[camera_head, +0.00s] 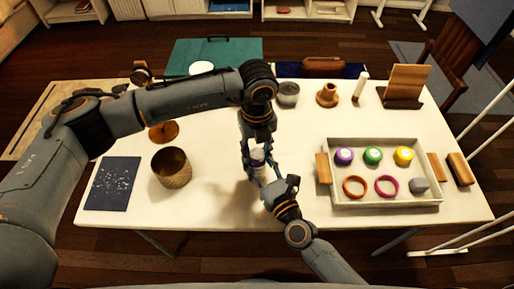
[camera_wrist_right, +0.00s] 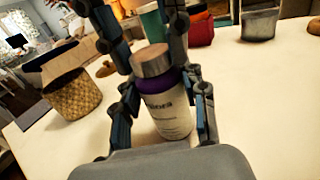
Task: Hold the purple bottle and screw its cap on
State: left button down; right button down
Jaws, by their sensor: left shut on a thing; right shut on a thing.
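The purple bottle (camera_wrist_right: 170,110) stands upright on the white table, with a white label and a purple shoulder. In the head view the bottle (camera_head: 258,156) is small and partly hidden between my grippers. A brownish-grey cap (camera_wrist_right: 151,61) sits on the bottle's top; whether it is fully seated cannot be told. My right gripper (camera_wrist_right: 163,115) is shut on the bottle's body, one finger on each side; it comes from the near side in the head view (camera_head: 264,178). My left gripper (camera_head: 257,142) reaches down from above and is shut on the cap, its fingers (camera_wrist_right: 140,40) on either side.
A grey tray (camera_head: 388,203) at right holds several colored round lids, rings and a grey piece. A woven basket (camera_head: 171,172) and a dark blue book (camera_head: 113,184) lie at left. A grey pot (camera_head: 288,94) and wooden holder (camera_head: 328,95) stand behind.

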pick_arm(q)
jog(key=m, duration=0.5)
jog(key=shift+m, duration=0.4)
jog(key=m, duration=0.3)
jog(key=shift+m, duration=0.4)
jog(key=m, duration=0.3)
jog(key=shift+m, duration=0.4)
jog(key=m, duration=0.7)
jog(key=shift+m, duration=0.4)
jog(key=m, duration=0.5)
jog(key=shift+f+m, duration=0.1)
jog(key=shift+m, duration=0.2)
jog(key=c, duration=0.8)
grip_release()
jog(key=shift+c, duration=0.2)
